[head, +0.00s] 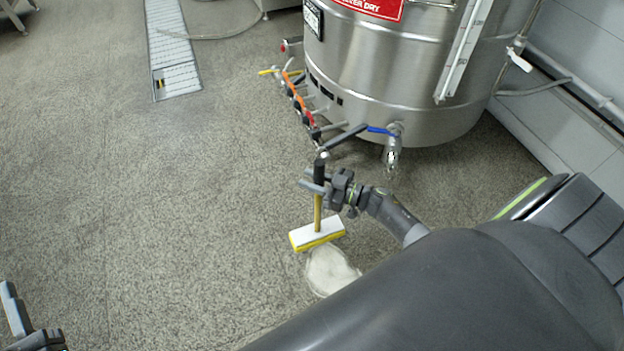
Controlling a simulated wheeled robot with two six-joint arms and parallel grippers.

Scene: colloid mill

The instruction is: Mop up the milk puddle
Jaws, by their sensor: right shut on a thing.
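The milk puddle (330,271) is a whitish patch on the speckled grey floor, partly hidden at its lower edge by my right arm. A mop with a white and yellow head (317,235) and a yellow handle with a black upper part stands nearly upright. Its head is just above the puddle in the picture, at the puddle's far edge; I cannot tell whether it touches the milk or the floor. My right gripper (318,186) is shut on the mop handle. My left gripper (18,312) shows only partly at the lower left corner, away from the puddle; its opening cannot be made out.
A large steel tank (400,70) with valves and hoses (300,95) at its base stands behind the mop. A floor drain grate (172,50) lies at the upper left. A pipe runs along the white wall (580,130) at right. The floor at left is clear.

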